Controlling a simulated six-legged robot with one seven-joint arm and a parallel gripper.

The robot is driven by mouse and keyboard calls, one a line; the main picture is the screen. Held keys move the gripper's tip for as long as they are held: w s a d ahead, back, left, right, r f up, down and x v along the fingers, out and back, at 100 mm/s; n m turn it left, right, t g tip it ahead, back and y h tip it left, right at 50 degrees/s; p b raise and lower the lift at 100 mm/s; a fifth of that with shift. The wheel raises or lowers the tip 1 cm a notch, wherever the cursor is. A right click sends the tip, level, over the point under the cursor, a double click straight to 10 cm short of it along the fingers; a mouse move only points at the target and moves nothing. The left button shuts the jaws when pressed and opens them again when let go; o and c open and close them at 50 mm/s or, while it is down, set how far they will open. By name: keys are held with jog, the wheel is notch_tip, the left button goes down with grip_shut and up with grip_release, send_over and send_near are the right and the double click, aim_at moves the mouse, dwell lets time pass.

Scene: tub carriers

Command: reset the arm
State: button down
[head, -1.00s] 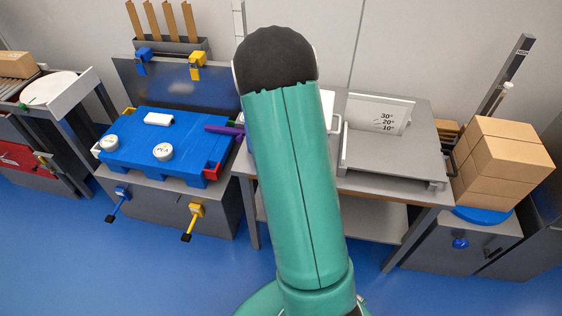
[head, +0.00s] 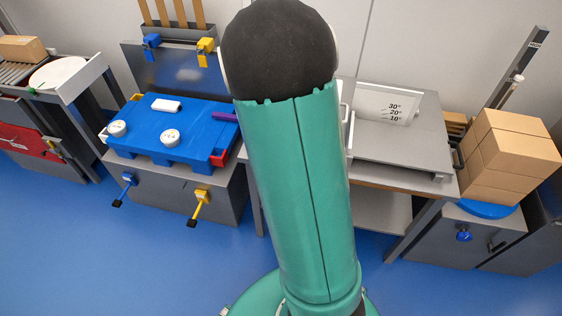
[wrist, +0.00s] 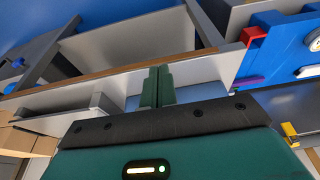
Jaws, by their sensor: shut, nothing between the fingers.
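My gripper (wrist: 155,87) shows in the wrist view as two green fingers set side by side, shut with nothing between them. In that view it points toward the grey bench (wrist: 205,70) with the wooden edge and touches nothing that I can see. In the head view my green arm with its dark rounded joint stands raised in the middle. It hides the gripper and part of the bench behind it.
A blue tub carrier (head: 190,128) with white round lids sits on a grey cabinet at left. The grey bench (head: 420,140) holds a board marked with angles. Stacked cardboard boxes (head: 508,155) stand at right on a blue disc (head: 487,209). Blue floor (head: 150,265) is clear in front.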

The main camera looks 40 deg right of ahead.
dwell(0.3)
jog(key=s+a+r+n+t+y, duration=0.15)
jog(key=a+r+n, duration=0.25)
jog(key=a+r, duration=0.55)
jog(key=s+a+r+n+t+y, duration=0.1)
jog(key=s+a+r+n, duration=0.2)
jog(key=a+r, duration=0.65)
jog(key=s+a+r+n+t, duration=0.1)
jog(key=s+a+r+n, duration=0.2)
jog(key=s+r, duration=0.4)
jog(key=shift+s+r, duration=0.25)
jog(key=shift+r, duration=0.05)
